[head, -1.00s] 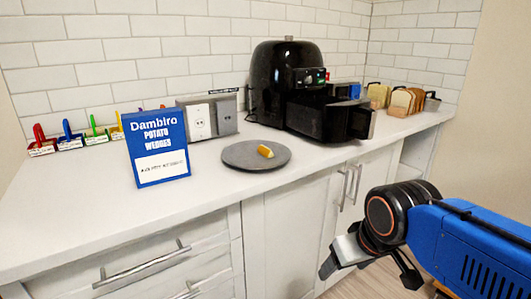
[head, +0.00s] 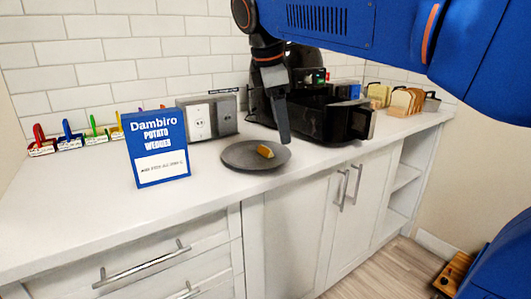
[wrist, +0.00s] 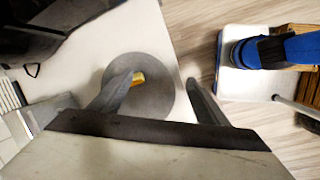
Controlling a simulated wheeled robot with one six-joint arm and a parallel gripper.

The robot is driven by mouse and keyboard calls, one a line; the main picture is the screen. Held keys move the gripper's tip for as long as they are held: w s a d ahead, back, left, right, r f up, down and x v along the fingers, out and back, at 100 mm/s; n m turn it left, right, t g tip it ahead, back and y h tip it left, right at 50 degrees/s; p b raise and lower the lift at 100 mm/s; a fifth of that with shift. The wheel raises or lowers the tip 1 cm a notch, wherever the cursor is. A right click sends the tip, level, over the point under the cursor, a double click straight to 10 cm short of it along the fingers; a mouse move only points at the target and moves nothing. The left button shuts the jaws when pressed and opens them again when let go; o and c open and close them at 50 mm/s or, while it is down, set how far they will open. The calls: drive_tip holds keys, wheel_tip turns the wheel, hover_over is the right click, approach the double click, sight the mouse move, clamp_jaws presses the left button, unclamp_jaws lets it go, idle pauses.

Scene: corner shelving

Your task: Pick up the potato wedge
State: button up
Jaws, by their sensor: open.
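The potato wedge (head: 265,151) is a small yellow piece lying on a round dark grey plate (head: 240,161) on the white counter. My gripper (head: 284,138) is above the plate's right side, pointing down, just right of the wedge in the head view. In the wrist view the open fingers of my gripper (wrist: 162,82) spread over the plate (wrist: 160,100). The wedge (wrist: 138,78) shows beside the left fingertip, which partly hides it. Nothing is held between the fingers.
A blue potato wedges box (head: 157,150) stands left of the plate. A black air fryer (head: 330,115) with its drawer out is behind and right of my gripper. Bread slices (head: 405,101) stand farther right. The counter's front left (head: 80,225) is clear.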

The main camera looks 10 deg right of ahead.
drive_tip(key=w+a+r+n+h, duration=0.1)
drive_tip(key=w+a+r+n, duration=0.45)
drive_tip(key=a, duration=0.25)
approach(263, 150)
drive_tip(key=shift+h, duration=0.3)
drive_tip(key=x, duration=0.8)
drive_tip(key=shift+w+d, duration=0.15)
drive_tip(key=shift+r, duration=0.1)
drive_tip(key=c, duration=1.1)
